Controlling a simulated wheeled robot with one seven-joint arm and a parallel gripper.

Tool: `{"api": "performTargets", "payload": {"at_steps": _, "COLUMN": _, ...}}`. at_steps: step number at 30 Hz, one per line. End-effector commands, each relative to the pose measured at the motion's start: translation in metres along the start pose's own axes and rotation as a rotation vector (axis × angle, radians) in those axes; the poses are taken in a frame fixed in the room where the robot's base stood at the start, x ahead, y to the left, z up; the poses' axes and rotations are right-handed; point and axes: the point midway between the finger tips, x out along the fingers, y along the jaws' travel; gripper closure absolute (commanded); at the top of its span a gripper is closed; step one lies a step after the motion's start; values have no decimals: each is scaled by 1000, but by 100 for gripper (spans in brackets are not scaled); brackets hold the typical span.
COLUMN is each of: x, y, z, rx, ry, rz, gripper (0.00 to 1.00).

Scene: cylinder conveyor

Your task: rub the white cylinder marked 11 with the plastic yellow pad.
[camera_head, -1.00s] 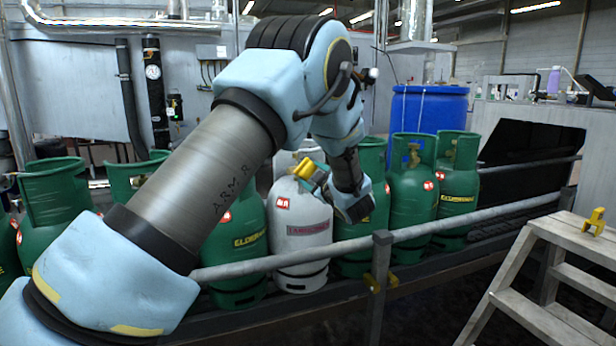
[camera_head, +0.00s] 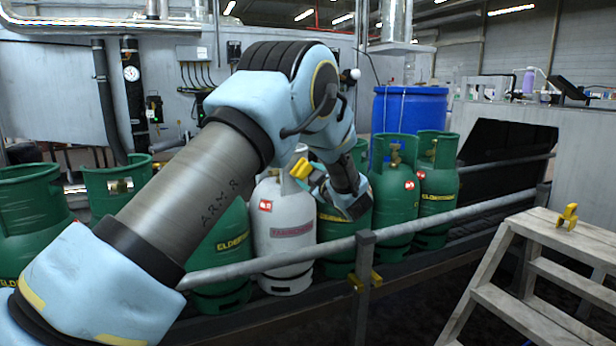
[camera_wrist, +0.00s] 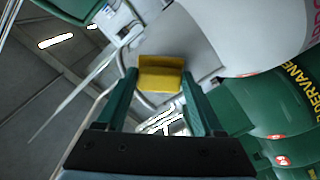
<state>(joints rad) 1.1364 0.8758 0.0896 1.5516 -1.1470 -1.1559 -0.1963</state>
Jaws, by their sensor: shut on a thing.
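The white cylinder (camera_head: 284,242) stands upright in the row on the conveyor, with a red label and a dark band of text; the number is too small to read. It also shows at the upper right of the wrist view (camera_wrist: 245,32). My gripper (camera_head: 312,178) is at its upper right side. The yellow pad (camera_wrist: 160,74) is held between my gripper's two green fingertips (camera_wrist: 160,88). The pad also shows in the head view (camera_head: 301,168), by the cylinder's collar. In the wrist view a gap shows between pad and white cylinder. My forearm hides part of the row.
Green cylinders (camera_head: 396,200) stand close on both sides of the white one. A grey rail (camera_head: 440,218) runs in front of them, with a post (camera_head: 364,262). Wooden steps (camera_head: 540,240) with a yellow object (camera_head: 567,216) stand at right. A blue barrel (camera_head: 408,108) is behind.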

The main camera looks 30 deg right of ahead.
Motion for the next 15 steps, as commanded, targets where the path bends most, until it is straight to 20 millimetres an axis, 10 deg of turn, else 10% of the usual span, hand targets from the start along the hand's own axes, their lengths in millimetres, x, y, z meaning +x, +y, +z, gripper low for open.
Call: {"api": "performTargets", "payload": {"at_steps": 15, "x": 4, "y": -24, "z": -24, "rx": 1, "ry": 3, "rz": -2, "gripper": 76}}
